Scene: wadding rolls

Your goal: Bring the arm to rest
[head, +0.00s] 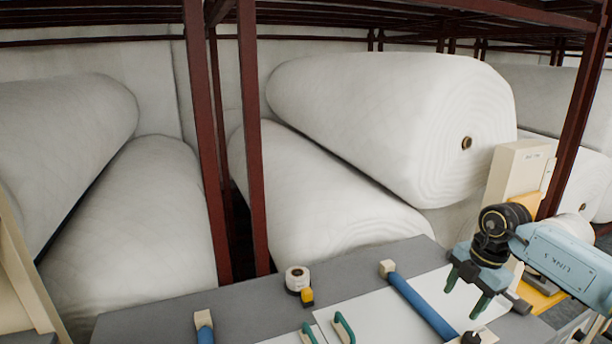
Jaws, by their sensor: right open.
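My right arm comes in from the right edge with a light blue link. Its right gripper (465,298) hangs over the right part of the grey table, fingers pointing down and spread apart. Nothing shows between the fingers. A white sheet or board lies on the table under and beside it. My left gripper is not in view.
On the grey table (240,312) are a white tape roll (297,279), a small yellow item (307,296), blue bars (420,304) with pale end blocks, and teal handles (345,328). Large wadding rolls (400,120) lie on dark red racks behind. A beige box (514,172) stands right.

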